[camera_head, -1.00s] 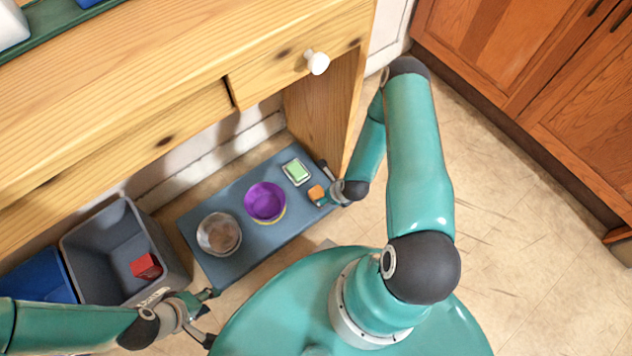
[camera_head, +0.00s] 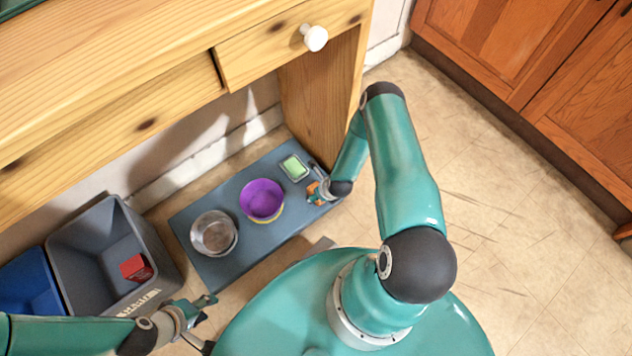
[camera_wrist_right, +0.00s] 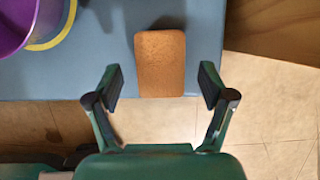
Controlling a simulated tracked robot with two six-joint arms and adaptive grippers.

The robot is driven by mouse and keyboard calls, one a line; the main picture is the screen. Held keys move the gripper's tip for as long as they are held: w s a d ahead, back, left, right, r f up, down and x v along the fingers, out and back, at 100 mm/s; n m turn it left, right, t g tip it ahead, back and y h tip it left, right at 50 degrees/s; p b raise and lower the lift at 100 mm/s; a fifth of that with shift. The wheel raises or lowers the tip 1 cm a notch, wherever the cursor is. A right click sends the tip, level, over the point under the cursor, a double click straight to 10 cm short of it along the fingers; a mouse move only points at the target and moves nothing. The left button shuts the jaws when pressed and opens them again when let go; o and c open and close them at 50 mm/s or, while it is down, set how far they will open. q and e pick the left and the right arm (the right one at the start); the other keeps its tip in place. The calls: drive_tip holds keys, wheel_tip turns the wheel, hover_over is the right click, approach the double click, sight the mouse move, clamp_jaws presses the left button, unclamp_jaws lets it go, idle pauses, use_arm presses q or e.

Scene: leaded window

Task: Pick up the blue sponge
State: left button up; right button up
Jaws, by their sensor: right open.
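I see no blue sponge in these frames. An orange-brown block like a sponge (camera_wrist_right: 160,62) lies at the near edge of the blue-grey board (camera_head: 262,228); in the head view it is partly covered by my right gripper (camera_head: 317,189). In the right wrist view my right gripper (camera_wrist_right: 162,84) is open, one finger on each side of the block's near end, apart from it. A green sponge-like block (camera_head: 294,167) sits in a small dish on the board. My left gripper (camera_head: 207,320) is open and empty, right of the grey bin.
A purple bowl (camera_head: 262,199) on a yellow-rimmed one and a metal bowl (camera_head: 213,234) stand on the board. A grey bin (camera_head: 83,249) holds a red block (camera_head: 136,267); a blue bin (camera_head: 27,285) is beside it. The wooden desk (camera_head: 110,80) overhangs behind. Floor at right is clear.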

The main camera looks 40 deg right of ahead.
drive_tip(key=b+x, duration=0.1)
drive_tip(key=x, duration=0.2)
drive_tip(key=c, duration=0.8)
drive_tip(key=shift+c, duration=0.2)
drive_tip(key=shift+r, duration=0.15)
wheel_tip(320, 180, up, 20)
drive_tip(key=p, duration=0.7)
